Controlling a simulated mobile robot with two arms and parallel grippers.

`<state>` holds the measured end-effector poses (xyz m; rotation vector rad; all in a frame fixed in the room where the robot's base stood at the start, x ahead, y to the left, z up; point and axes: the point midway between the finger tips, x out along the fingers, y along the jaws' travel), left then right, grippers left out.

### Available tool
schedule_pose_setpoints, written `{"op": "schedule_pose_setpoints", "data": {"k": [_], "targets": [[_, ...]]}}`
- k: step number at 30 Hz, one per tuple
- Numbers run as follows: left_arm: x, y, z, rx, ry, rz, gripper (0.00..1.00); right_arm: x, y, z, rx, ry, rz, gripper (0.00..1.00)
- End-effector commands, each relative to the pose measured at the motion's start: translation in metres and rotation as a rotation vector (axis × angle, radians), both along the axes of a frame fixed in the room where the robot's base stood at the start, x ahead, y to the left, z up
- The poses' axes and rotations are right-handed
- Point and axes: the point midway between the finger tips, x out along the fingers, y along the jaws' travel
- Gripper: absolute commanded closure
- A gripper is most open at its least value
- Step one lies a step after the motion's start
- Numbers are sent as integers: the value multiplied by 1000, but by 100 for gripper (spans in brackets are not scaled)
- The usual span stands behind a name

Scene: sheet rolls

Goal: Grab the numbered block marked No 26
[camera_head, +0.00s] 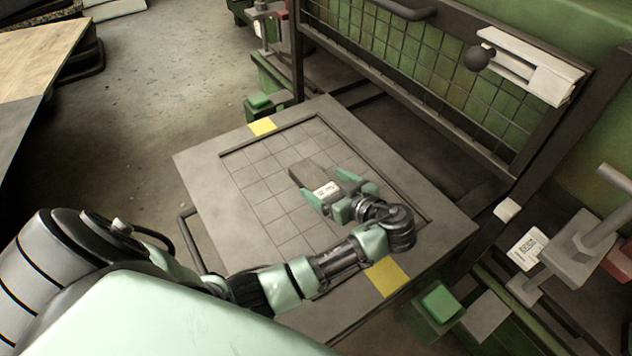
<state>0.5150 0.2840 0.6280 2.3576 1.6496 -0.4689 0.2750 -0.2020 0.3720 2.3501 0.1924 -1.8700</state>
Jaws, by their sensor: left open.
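A grey block (308,174) with a white label lies on the gridded recess of a grey square table (215,190). The label bears dark marks, too small for me to read a number. My left gripper (332,191) is open, low over the grid, with its green fingers at the near end of the block. One finger is on the left of the label and the other on the right. I cannot tell whether the fingers touch the block. The gripper hides part of the block's near end. My right gripper is not in view.
Yellow patches (262,126) mark the table's edges. A dark frame with wire mesh (400,60) rises behind the table. Green blocks (440,301) stand at the lower right. Much of the grid left of the block is bare.

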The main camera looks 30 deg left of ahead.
Motion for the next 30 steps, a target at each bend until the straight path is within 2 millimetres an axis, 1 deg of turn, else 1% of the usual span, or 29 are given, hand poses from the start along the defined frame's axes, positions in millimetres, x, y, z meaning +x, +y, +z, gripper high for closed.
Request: {"op": "schedule_pose_setpoints", "data": {"k": [1,3,6,10,16,25,26,30], "targets": [[2,8,-5,4,0,1,13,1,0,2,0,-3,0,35],[4,18,-11,6,1,2,13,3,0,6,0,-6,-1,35],[8,28,-16,4,0,1,13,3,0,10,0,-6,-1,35],[10,34,-18,1,1,0,13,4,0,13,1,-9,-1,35],[10,34,-18,0,1,0,13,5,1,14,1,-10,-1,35],[10,34,-18,0,1,0,96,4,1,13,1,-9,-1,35],[11,34,-17,1,-2,-1,100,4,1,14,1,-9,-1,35],[11,34,-17,1,-2,-1,100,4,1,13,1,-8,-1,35]]}}
